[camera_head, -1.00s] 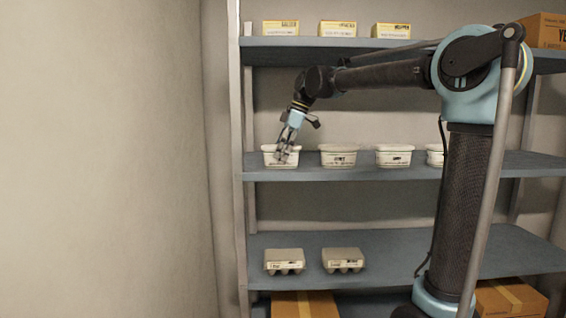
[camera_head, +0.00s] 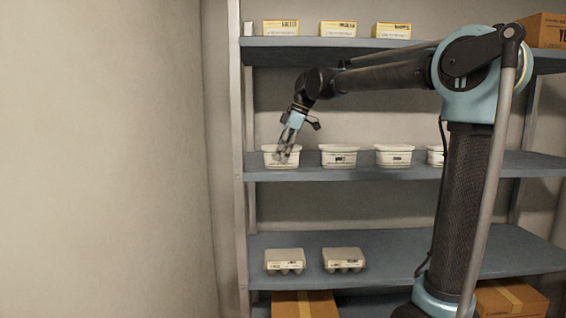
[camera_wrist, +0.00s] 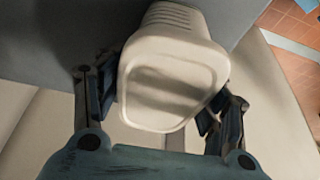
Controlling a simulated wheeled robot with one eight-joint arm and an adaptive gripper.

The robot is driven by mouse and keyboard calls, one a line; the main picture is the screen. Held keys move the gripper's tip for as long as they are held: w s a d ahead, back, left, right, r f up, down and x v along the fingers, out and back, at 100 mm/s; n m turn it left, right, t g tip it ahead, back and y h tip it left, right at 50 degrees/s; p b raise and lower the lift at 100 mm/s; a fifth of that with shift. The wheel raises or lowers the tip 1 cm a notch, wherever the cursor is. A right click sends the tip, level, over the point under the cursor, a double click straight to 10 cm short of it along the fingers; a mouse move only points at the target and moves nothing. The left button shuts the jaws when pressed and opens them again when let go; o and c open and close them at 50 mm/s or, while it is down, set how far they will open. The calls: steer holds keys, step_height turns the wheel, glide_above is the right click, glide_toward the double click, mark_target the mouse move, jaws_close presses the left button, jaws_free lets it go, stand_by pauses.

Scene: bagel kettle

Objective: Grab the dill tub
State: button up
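A white lidded tub (camera_head: 270,160) stands at the left end of the middle shelf, with my gripper (camera_head: 284,156) reaching down over it from above. The tub (camera_wrist: 170,80) fills the middle of the wrist view, its pale lid facing the camera. The fingers of my gripper (camera_wrist: 158,98) lie on either side of it, very close to its edges. I cannot tell whether they press on it. Several similar tubs, such as a second one (camera_head: 339,158) and a third (camera_head: 394,158), stand to the right. The label wording is too small to read, so I cannot tell which is dill.
The middle shelf (camera_head: 300,174) carries the tubs in a row with gaps between. Yellow-and-white boxes (camera_head: 337,29) stand on the shelf above. Egg cartons (camera_head: 284,260) sit on the shelf below. A shelf post (camera_head: 236,150) and wall are close on the left.

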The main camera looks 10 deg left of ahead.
steer(key=c, duration=0.8)
